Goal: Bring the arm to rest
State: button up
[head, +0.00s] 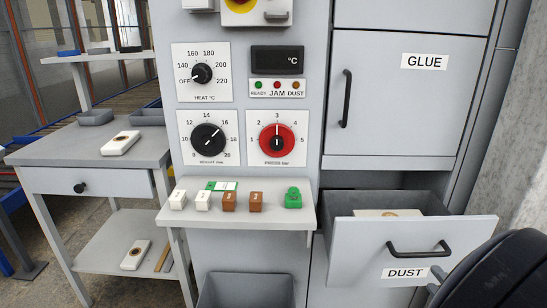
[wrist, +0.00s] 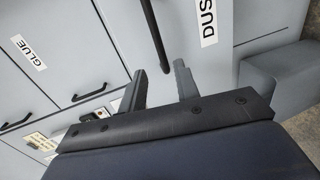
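My gripper (wrist: 160,75) shows in the wrist view with its two grey fingers apart and nothing between them that I can see held. The dark handle (wrist: 154,35) of the DUST drawer lies just ahead of the fingertips, its lower end showing in the gap between them; I cannot tell how far off it is.
A pale piece (head: 388,212) lies in the open drawer. The GLUE door (head: 395,105) above is shut. A ledge (head: 250,222) holds several small white, brown and green blocks. A grey bin (head: 245,290) stands below it. A side table (head: 70,155) is at left.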

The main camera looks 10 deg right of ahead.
aim_at(416, 256)
jog(key=shift+w, duration=0.1)
jog(key=shift+b+x, duration=1.4)
jog(key=shift+x, duration=3.95)
